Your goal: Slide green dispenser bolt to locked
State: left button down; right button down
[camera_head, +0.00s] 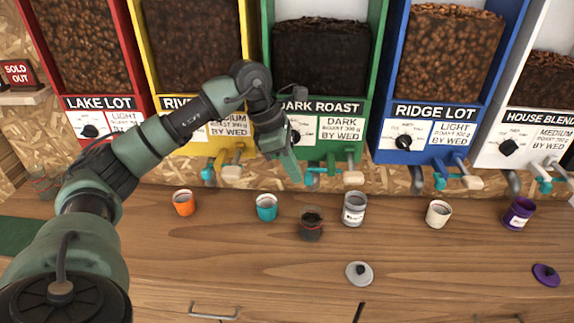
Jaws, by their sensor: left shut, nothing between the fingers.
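The green dispenser (376,60) stands in the middle of the row, holds dark beans and is labelled DARK ROAST. Below its label is a green valve with a small teal bolt handle (311,179) on the left and a pale-ended lever (352,177) on the right. My left gripper (293,174) is shut and empty, pointing down just left of the teal handle. I cannot tell whether it touches the handle. My arm hides part of the dispenser's left side and dial. The bolt's position cannot be made out. My right gripper is not in view.
Red, yellow, blue (390,90) and white dispensers flank the green one. On the wooden counter (200,255) stand an orange cup (183,208), a teal cup (266,213), a dark glass (311,230), a grey jar (354,215), a cream cup (438,219) and a purple jar (517,219).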

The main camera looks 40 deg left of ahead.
aim_at(311, 175)
pick_arm(q)
jog(key=shift+a, duration=0.1)
jog(key=w+d, duration=0.2)
jog(key=d, duration=0.1)
jog(key=shift+d, duration=0.25)
jog(key=shift+a, duration=0.1)
jog(key=shift+s, duration=0.1)
